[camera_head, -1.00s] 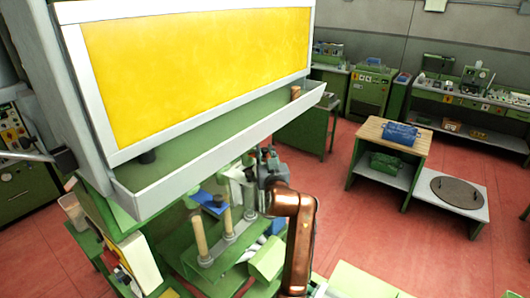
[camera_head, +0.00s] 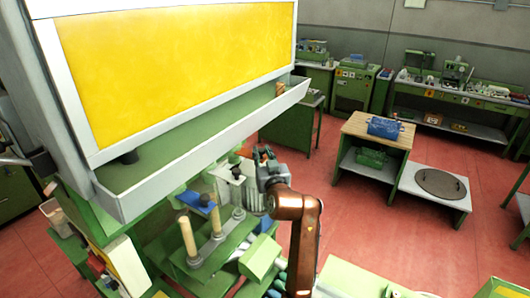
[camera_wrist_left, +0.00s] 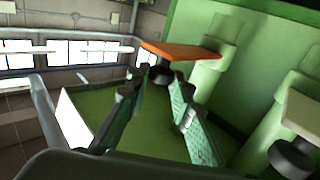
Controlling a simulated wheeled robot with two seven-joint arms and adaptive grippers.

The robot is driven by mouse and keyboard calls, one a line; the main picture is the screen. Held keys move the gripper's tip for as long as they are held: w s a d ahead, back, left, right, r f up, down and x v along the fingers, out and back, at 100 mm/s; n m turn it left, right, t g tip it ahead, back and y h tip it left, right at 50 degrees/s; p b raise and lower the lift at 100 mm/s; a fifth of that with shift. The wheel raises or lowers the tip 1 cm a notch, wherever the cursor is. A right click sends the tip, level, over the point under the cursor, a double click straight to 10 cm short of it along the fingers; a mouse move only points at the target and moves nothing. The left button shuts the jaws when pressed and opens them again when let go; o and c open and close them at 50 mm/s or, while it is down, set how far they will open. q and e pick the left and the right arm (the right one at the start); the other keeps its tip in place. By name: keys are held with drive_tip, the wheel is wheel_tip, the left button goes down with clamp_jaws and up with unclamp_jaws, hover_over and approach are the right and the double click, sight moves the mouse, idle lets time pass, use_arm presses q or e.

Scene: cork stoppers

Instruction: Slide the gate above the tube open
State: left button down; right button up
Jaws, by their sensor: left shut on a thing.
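In the left wrist view, an orange gate plate (camera_wrist_left: 182,51) with a black knob (camera_wrist_left: 161,73) is at the upper middle, beside a pale green tube (camera_wrist_left: 212,70). My left gripper (camera_wrist_left: 160,82) has its two fingers on either side of that knob and is shut on it. The finger contact is only partly visible. A second, whitish plate (camera_wrist_left: 303,116) with a black knob is at the right edge. In the head view, my left gripper (camera_head: 264,158) is under the front right of the machine's trough. My right gripper is out of view.
The trough (camera_head: 215,140) of the large machine overhangs the area left of my gripper. Wooden rods (camera_head: 187,235) and a green sloped box (camera_head: 260,257) stand below. A table with a blue box (camera_head: 384,128) is farther right, with open red floor between.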

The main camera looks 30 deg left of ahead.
use_arm(q)
drive_tip(key=c, duration=1.7)
unclamp_jaws()
drive_tip(key=shift+w+d, duration=0.1)
drive_tip(key=shift+d, duration=0.25)
drive_tip(key=shift+a, duration=0.1)
drive_tip(key=shift+a, duration=0.1)
wheel_tip(320, 180, up, 10)
drive_tip(key=shift+f, duration=0.1)
